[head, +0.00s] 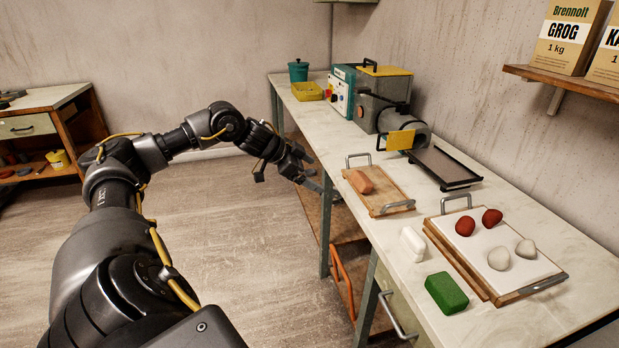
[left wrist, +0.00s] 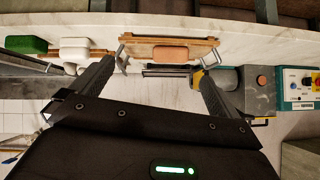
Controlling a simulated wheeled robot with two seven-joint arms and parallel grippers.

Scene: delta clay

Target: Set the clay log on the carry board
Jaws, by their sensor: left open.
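The clay log (head: 361,181), a short reddish-brown piece, lies on the wooden carry board (head: 395,201), which has a metal handle at each end and rests on the bench. In the left wrist view the log (left wrist: 170,53) shows against the board (left wrist: 150,41), between my finger lines. My left gripper (head: 310,175) is open and empty, left of the bench's front edge and apart from the log. Its spread fingers also show in the left wrist view (left wrist: 158,72). My right gripper is in neither view.
A second board (head: 468,252) with a white top holds red and pale clay lumps. A white block (head: 412,243) and a green block (head: 446,292) lie near the front edge. A machine (head: 382,103) with a dark tray (head: 445,166) stands behind the carry board.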

